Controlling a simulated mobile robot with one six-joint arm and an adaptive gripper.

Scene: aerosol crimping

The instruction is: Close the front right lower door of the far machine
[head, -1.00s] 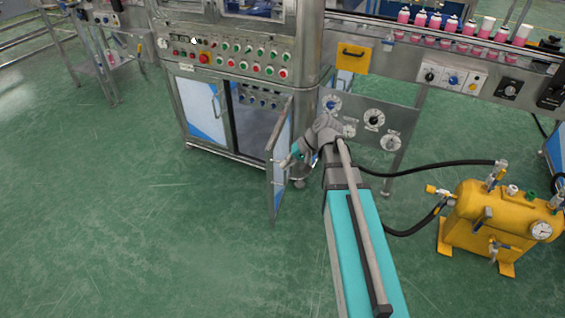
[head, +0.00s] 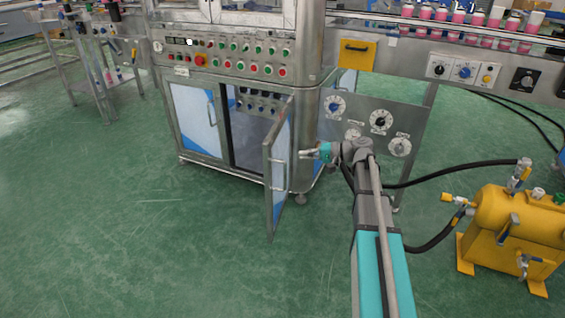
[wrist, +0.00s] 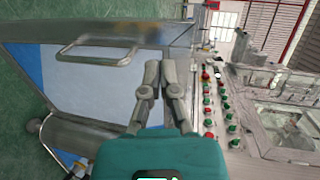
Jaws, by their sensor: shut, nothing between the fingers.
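The front right lower door (head: 279,172) of the far machine (head: 230,65) stands wide open, swung out toward me, with a blue and white panel in a metal frame. Its opening (head: 252,135) shows a dark inside with a row of knobs. My gripper (head: 304,153) is shut and empty, just right of the door, on its outer side. In the wrist view the fingers (wrist: 161,66) are together in front of a blue and white panel (wrist: 100,85) with a metal handle (wrist: 97,50). I cannot tell whether they touch the door.
The left lower door (head: 195,118) is shut. A dial panel (head: 368,125) stands behind my arm. A yellow tank (head: 505,225) with black hoses is at the right. A conveyor with pink cans (head: 440,14) runs at the back right. The green floor at front left is clear.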

